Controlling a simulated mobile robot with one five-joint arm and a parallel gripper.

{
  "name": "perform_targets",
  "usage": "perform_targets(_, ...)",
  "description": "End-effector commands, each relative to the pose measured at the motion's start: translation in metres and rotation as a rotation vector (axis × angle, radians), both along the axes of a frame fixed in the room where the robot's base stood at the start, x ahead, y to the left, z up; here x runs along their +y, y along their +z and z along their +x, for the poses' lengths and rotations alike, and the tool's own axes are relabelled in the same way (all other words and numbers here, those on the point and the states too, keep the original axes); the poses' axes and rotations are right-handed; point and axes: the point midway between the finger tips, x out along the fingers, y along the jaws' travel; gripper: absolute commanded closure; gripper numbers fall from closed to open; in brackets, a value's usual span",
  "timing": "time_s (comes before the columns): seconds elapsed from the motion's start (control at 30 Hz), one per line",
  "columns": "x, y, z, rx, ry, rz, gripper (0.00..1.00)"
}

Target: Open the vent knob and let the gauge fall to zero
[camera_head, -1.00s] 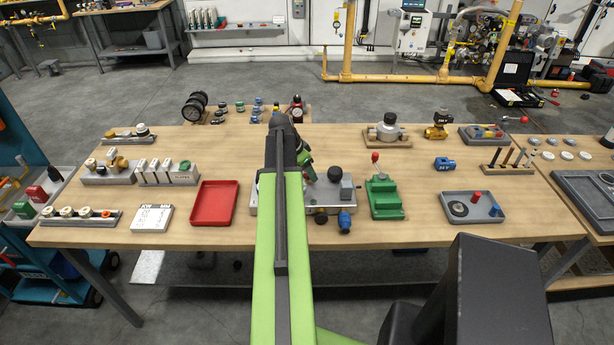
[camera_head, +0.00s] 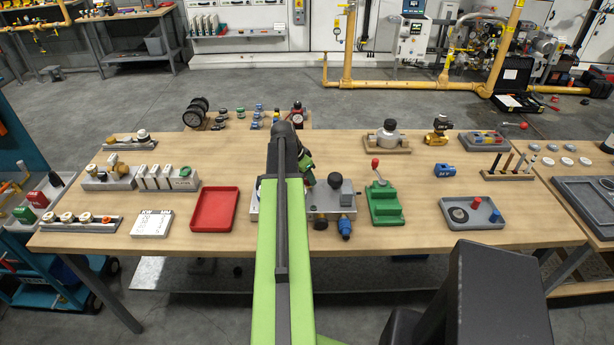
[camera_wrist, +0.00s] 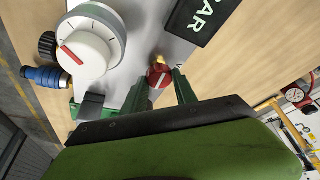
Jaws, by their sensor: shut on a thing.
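The vent knob (camera_wrist: 158,78) is small and red with a white line, on a brass stem, in the wrist view. My gripper (camera_wrist: 160,92) has its two green fingers shut on the knob from either side. In the head view the panel (camera_head: 318,214) stands mid-table, and my arm hides the knob and most of the gauge. My gripper (camera_head: 306,168) reaches down over it there.
A dark plate with white letters (camera_wrist: 203,15) and a blue fitting (camera_wrist: 45,77) are close by in the wrist view. In the head view a red tray (camera_head: 214,208) is left of the panel and a green block with a red-tipped lever (camera_head: 384,203) is right of it.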

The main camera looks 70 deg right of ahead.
Motion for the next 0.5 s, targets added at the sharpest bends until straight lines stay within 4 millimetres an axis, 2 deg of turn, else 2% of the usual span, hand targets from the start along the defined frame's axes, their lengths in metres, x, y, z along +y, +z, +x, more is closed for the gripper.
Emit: perform_targets(0.5, 0.0014, 0.0002, -0.0011, -0.004, 0.439, -0.004, 1.00)
